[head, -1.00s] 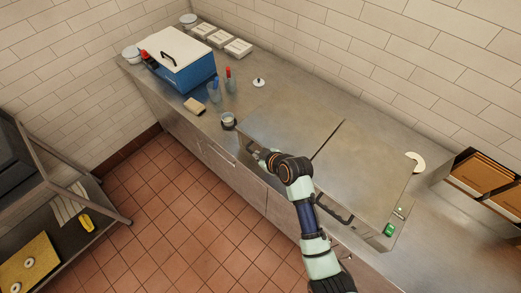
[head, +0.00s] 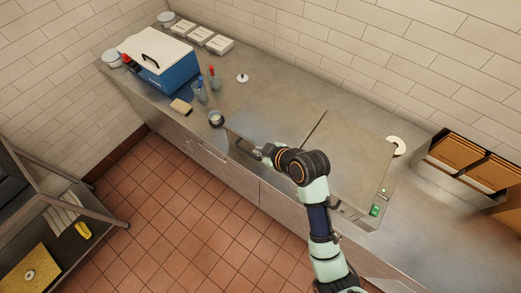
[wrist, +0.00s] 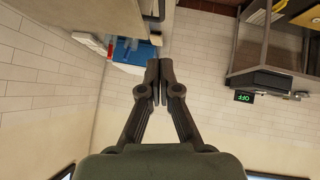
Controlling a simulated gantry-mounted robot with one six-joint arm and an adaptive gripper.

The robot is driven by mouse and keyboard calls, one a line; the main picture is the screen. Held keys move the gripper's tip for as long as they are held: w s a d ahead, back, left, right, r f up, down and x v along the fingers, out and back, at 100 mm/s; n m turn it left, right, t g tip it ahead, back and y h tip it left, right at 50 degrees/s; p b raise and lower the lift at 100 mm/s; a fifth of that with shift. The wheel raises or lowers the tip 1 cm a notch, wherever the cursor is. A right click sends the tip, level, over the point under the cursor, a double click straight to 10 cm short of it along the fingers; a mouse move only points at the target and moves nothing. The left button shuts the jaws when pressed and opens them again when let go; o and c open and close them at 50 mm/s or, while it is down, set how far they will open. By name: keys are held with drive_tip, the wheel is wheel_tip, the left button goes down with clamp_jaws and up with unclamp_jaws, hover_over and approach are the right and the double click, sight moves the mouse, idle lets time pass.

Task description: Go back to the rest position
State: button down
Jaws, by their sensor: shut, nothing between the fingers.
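My forearm covers part of the kettle front.
Wooden trays (head: 465,160) stand at right. A green OFF display (wrist: 244,97) shows in the wrist view. Tiled floor in front is clear.

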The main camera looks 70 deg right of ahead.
drive_tip(key=shift+r, duration=0.1)
idle(0.3)
drive_tip(key=w+a+r+n+t+y+p, duration=0.1)
drive_tip(key=w+a+r+p, duration=0.1)
drive_tip(key=w+a+r, duration=0.6)
drive_tip(key=w+a+r+n+t+y+p, duration=0.1)
drive_tip(key=w+a+r+t+p, duration=0.3)
drive_tip(key=a, duration=0.6)
drive_tip(key=a+r+y, duration=0.1)
drive_tip(key=a+r, duration=0.4)
drive_tip(key=a, duration=0.4)
drive_tip(key=w+a+r+n+y+p, duration=0.1)
drive_tip(key=a+r+y, duration=0.1)
drive_tip(key=a+r, duration=0.4)
drive_tip(key=a, duration=0.3)
drive_tip(key=shift+w+a+r, duration=0.2)
drive_tip(key=shift+w+a, duration=0.05)
drive_tip(key=shift+a, duration=0.1)
